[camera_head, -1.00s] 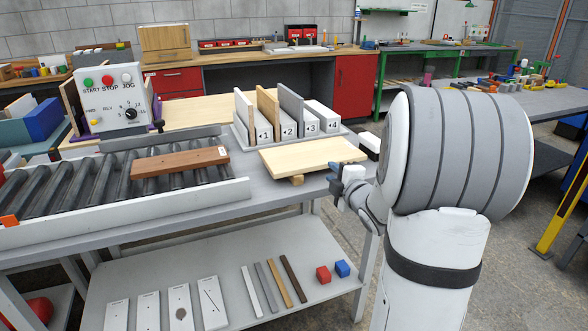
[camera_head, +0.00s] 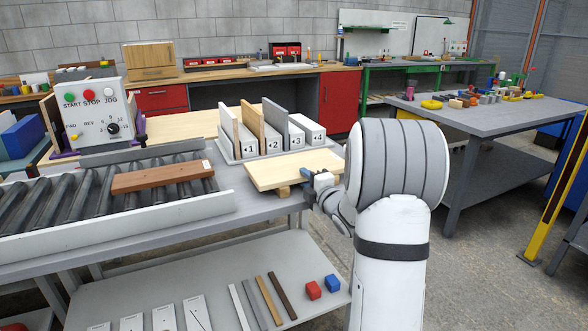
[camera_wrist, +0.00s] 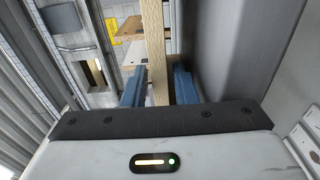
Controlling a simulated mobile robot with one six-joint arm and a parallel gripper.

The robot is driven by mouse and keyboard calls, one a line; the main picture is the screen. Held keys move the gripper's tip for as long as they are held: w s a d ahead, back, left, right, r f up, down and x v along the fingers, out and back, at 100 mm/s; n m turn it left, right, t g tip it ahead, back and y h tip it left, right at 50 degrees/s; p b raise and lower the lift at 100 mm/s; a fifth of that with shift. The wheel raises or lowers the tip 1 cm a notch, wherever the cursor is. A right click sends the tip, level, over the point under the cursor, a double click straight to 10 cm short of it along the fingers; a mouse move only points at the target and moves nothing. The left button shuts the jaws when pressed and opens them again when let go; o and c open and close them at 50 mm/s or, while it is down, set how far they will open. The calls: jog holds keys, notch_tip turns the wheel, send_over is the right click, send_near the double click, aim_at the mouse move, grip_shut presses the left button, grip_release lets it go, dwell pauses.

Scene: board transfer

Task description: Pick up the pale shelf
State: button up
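The pale shelf (camera_head: 287,166) is a light wooden board lying flat at the right end of the grey bench, raised on a small wooden support (camera_head: 283,191). My gripper (camera_head: 307,174) is at its front right edge in the head view. In the wrist view the board (camera_wrist: 155,45) shows edge-on as a narrow strip between the two blue fingers of my gripper (camera_wrist: 160,76). A gap shows on each side of the strip, so the gripper looks open around the edge. My arm hides a little of the board's right end.
A rack (camera_head: 232,155) with numbered slots and upright boards stands just behind the shelf. A brown board (camera_head: 163,176) lies on the roller conveyor (camera_head: 70,205) to the left. Strips and red and blue cubes lie on the lower shelf (camera_head: 180,280). Open floor is on the right.

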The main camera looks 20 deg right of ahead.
jog(key=shift+c, duration=0.5)
grip_shut()
jog(key=shift+r, duration=0.2)
